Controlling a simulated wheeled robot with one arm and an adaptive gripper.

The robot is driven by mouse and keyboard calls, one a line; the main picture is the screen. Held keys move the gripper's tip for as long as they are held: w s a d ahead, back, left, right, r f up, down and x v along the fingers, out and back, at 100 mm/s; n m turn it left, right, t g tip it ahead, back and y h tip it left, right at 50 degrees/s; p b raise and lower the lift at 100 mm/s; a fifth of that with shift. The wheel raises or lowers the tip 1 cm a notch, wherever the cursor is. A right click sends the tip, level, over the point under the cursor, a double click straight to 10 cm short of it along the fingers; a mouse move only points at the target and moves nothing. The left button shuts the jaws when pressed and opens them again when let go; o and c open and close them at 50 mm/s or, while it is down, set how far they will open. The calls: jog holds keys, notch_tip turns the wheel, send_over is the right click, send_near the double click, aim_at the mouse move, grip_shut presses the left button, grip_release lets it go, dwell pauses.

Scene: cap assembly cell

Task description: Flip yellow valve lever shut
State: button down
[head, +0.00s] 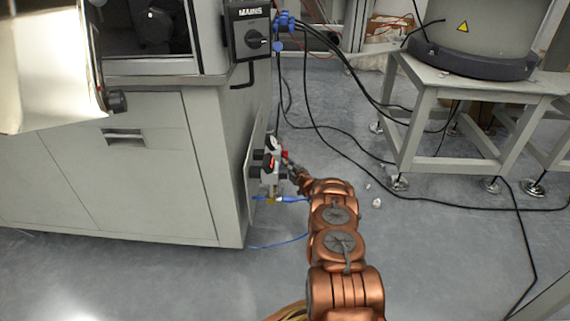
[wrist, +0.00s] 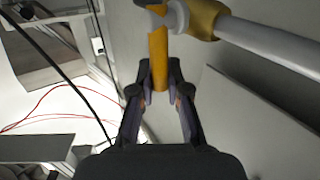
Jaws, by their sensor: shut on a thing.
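The yellow valve lever (wrist: 158,62) stands between my gripper's fingers in the wrist view, its upper end by a grey pipe joint. My gripper (wrist: 160,84) is shut on the lever. A yellow fitting (wrist: 202,18) sits on the pipe (wrist: 270,45) at the upper right. In the head view my gripper (head: 292,171) is small and partly hidden by my arm, at the valve unit (head: 269,170) on the cabinet's side. The lever cannot be clearly made out there.
The grey cabinet (head: 120,180) stands at left with a mains switch (head: 249,30) above the valve unit. A blue hose (head: 290,200) runs by the unit. Black cables (head: 335,155) cross the floor toward a frame table (head: 420,110) at right. Floor between is mostly free.

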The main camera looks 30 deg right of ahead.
jog(key=shift+w+r+p, duration=0.15)
jog(key=shift+r+p, duration=0.15)
jog(key=shift+p, duration=0.1)
jog(key=shift+w+d+f+m+g+p, duration=0.2)
jog(key=shift+f+m+g+p, duration=0.15)
jog(key=shift+g, duration=0.35)
jog(key=c, duration=1.1)
grip_release()
jog(key=shift+c, duration=0.2)
jog(key=shift+s, duration=0.1)
